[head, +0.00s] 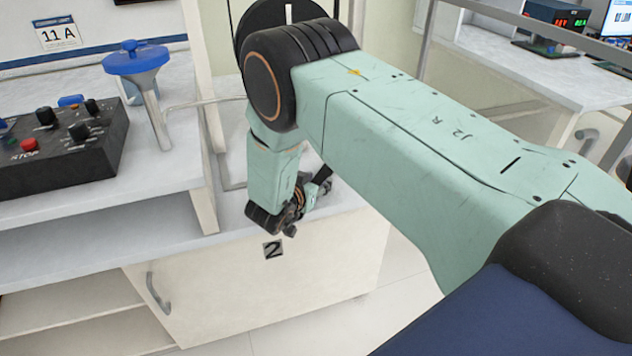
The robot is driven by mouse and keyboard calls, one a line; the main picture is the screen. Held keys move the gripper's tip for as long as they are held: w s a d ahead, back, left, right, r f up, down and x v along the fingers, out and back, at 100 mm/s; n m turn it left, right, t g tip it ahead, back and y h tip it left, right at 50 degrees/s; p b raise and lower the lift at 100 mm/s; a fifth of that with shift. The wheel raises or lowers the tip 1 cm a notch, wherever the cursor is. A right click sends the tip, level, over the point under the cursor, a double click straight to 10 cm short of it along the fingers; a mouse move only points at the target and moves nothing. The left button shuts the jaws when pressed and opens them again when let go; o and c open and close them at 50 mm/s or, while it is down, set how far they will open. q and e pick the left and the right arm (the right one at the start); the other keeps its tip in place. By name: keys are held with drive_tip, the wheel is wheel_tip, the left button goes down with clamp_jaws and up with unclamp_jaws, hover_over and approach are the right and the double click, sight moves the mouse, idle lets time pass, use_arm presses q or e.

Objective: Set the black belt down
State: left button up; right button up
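My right arm crosses the view from the lower right. Its gripper (318,188) hangs low over the white counter by the number 2 plate, small and partly hidden by its own wrist. I cannot tell whether its fingers are open or shut, or whether they hold anything. I cannot make out the black belt for sure. A dark round shape (262,16) with a white upright mark shows behind my arm's elbow at the top, mostly covered, and I cannot tell what it is. My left gripper is not in view.
A black control box (62,150) with knobs and a red stop button sits on the raised bench at left. A blue-topped metal funnel-like piece (137,62) stands beside it. The number 2 plate (273,250) marks the counter's front edge (225,245). Another bench (520,75) stands at the back right.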

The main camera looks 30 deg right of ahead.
drive_tip(key=shift+s+f, duration=0.15)
drive_tip(key=shift+s+a+r+p, duration=0.1)
drive_tip(key=shift+a+r+p, duration=0.15)
drive_tip(key=shift+r+p, duration=0.15)
drive_tip(key=p+v, duration=0.3)
drive_tip(key=v, duration=0.2)
drive_tip(key=p+v, duration=0.4)
drive_tip(key=shift+s+a+r, duration=0.1)
drive_tip(key=shift+a+r, duration=0.15)
drive_tip(key=shift+r, duration=0.1)
drive_tip(key=shift+p+v, duration=0.55)
drive_tip(key=shift+v, duration=0.25)
drive_tip(key=shift+f, duration=0.2)
